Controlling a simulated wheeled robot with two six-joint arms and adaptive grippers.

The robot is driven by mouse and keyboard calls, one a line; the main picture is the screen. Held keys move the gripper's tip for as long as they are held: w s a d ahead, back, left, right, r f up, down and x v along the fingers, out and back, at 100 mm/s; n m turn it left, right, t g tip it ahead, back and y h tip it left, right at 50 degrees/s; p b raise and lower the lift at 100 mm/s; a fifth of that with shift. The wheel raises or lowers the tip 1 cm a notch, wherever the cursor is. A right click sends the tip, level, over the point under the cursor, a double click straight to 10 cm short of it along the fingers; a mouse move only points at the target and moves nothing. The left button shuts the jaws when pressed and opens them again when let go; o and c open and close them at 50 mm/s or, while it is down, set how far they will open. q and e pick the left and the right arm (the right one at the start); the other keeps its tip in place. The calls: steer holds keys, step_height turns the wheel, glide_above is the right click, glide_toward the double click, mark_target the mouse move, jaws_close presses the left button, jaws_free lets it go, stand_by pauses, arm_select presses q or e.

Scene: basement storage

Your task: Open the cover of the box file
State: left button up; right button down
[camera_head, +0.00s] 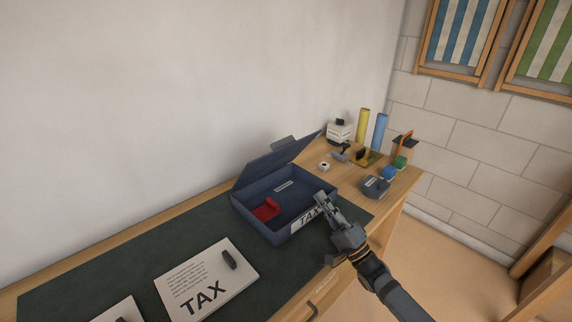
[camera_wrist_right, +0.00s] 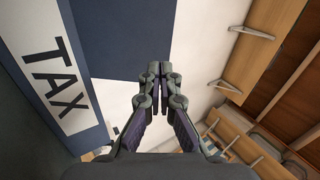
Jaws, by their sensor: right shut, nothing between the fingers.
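The dark blue box file (camera_head: 283,236) lies on the desk with a white TAX label (camera_head: 304,220) on its front wall. Its cover (camera_head: 280,160) is raised and tilted up along the back side, so the inside shows, with a red clip-like part (camera_head: 266,210) in it. My right gripper (camera_head: 320,198) is shut and empty at the front right edge of the box, by the label. In the right wrist view the closed fingertips (camera_wrist_right: 157,70) show beside the label (camera_wrist_right: 54,76); I cannot tell whether they touch the box. My left gripper is not in view.
A white TAX folder (camera_head: 205,276) lies on the dark green mat (camera_head: 100,270) at front left, and part of another shows beside it. Blue and yellow rolls, a stapler-like item and small desk things (camera_head: 375,187) stand at the right end. A wall rises behind the desk.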

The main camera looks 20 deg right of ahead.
steer(key=y, duration=0.1)
glide_toward(287, 148)
steer(key=x, duration=0.5)
steer(key=shift+w+a+r, duration=0.15)
steer(key=shift+r, duration=0.15)
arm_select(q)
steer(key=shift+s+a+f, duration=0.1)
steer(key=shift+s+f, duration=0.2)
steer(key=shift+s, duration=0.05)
arm_select(e)
steer(key=shift+w+a+r, duration=0.2)
steer(key=shift+w+r, duration=0.1)
steer(key=shift+w, duration=0.15)
